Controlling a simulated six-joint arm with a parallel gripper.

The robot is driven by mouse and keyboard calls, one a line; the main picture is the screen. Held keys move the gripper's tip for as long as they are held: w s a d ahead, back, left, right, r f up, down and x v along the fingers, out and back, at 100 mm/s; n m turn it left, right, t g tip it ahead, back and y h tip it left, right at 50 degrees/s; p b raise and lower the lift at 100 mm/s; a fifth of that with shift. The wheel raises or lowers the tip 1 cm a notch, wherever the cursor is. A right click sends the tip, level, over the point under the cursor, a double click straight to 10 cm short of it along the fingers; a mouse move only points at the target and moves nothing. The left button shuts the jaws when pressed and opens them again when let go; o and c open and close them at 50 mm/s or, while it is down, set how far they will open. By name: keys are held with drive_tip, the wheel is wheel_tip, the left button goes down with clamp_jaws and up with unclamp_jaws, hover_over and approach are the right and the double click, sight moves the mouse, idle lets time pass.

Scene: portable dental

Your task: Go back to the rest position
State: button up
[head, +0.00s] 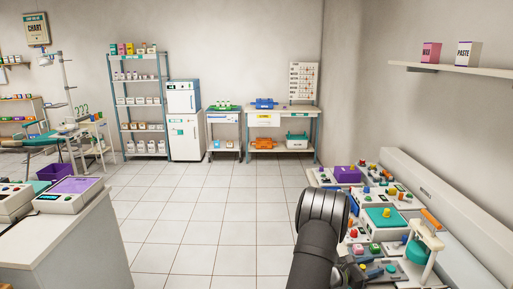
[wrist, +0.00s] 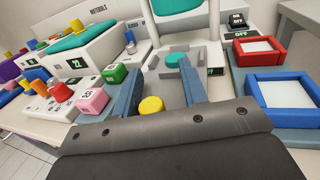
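In the head view my dark arm rises at the bottom, left of the cluttered bench (head: 312,176); my gripper's fingers do not show there. In the wrist view my gripper (wrist: 157,82) points out over the bench, its two blue-grey fingers apart. A yellow round piece (wrist: 151,105) shows between them, nearer the left finger; I see no finger closed on it. The rest position itself is not marked in either view.
A white stand with a teal disc (head: 414,251) stands at the bench's right. A shelf (head: 450,69) hangs above. Open tiled floor (head: 205,215) lies left of my arm.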

drive_tip(key=shift+d, duration=0.25)
drive_tip(key=shift+a, duration=0.1)
drive_tip(key=shift+a, duration=0.35)
drive_tip(key=v, duration=1.9)
drive_tip(key=shift+w+a, duration=0.15)
drive_tip(key=shift+w, duration=0.1)
